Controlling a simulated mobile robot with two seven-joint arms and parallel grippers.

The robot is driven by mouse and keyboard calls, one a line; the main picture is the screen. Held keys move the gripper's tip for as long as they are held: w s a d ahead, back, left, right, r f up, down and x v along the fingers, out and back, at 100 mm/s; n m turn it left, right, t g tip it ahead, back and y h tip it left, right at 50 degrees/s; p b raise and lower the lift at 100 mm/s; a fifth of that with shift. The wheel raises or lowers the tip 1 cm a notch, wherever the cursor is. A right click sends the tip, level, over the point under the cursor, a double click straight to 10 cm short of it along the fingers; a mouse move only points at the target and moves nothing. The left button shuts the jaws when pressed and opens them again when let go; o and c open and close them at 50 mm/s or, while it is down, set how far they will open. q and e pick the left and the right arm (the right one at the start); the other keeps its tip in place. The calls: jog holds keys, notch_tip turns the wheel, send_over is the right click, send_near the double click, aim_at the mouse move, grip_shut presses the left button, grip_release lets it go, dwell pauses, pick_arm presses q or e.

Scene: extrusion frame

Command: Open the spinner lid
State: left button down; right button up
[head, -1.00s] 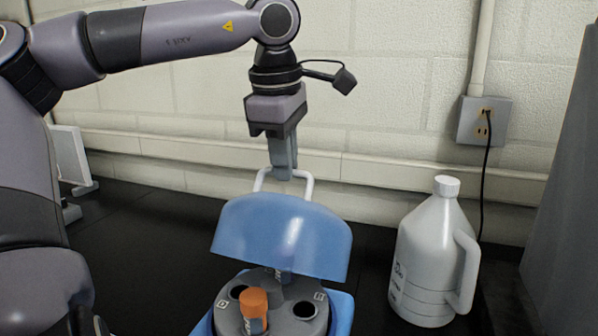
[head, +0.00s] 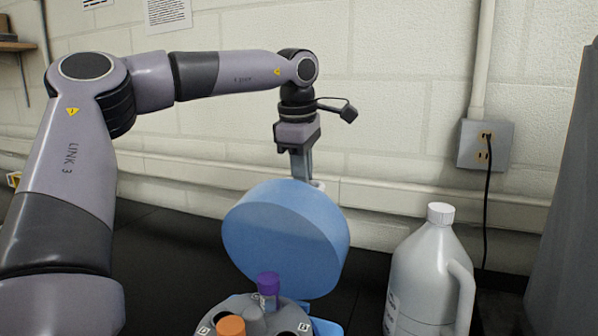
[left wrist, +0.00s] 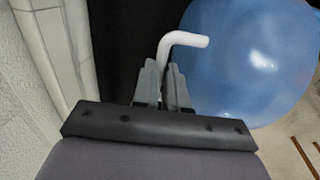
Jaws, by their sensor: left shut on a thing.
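The blue spinner lid (head: 283,238) is tilted up steeply behind the spinner in the head view, its round underside facing me. Below it the grey spinner rotor (head: 240,309) shows, holding a purple-capped tube (head: 268,284) and an orange-capped tube (head: 231,326). My left gripper (head: 303,178) is at the top of the lid, mostly behind its edge. In the left wrist view its fingers (left wrist: 163,88) are shut on the white lid handle (left wrist: 183,40), with the blue lid (left wrist: 245,60) to the right. My right gripper is not in view.
A white jug (head: 430,275) stands to the right of the spinner. A wall outlet (head: 486,146) with a black cord is behind it. A grey upright surface (head: 563,200) bounds the far right. The black bench is clear left of the spinner.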

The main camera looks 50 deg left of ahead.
pick_arm(q)
jog(key=shift+w+a+r, duration=0.2)
jog(key=shift+w+r, duration=0.1)
jog(key=c, duration=1.2)
grip_release()
jog(key=shift+o, duration=0.2)
jog(key=shift+s, duration=0.1)
jog(key=shift+f, duration=0.15)
notch_tip(320, 180, up, 7)
jog(key=s, duration=0.1)
jog(key=shift+d, duration=0.45)
jog(key=shift+c, duration=1.3)
jog(key=shift+w+a+f, duration=0.15)
jog(key=shift+w+f, duration=0.05)
jog(key=shift+f, duration=1)
jog(key=shift+w+a+f, duration=0.15)
jog(key=shift+w+f, duration=0.05)
jog(key=shift+f, duration=1)
jog(key=shift+w+a+f, duration=0.15)
jog(key=shift+w+f, duration=0.05)
jog(key=shift+f, duration=1)
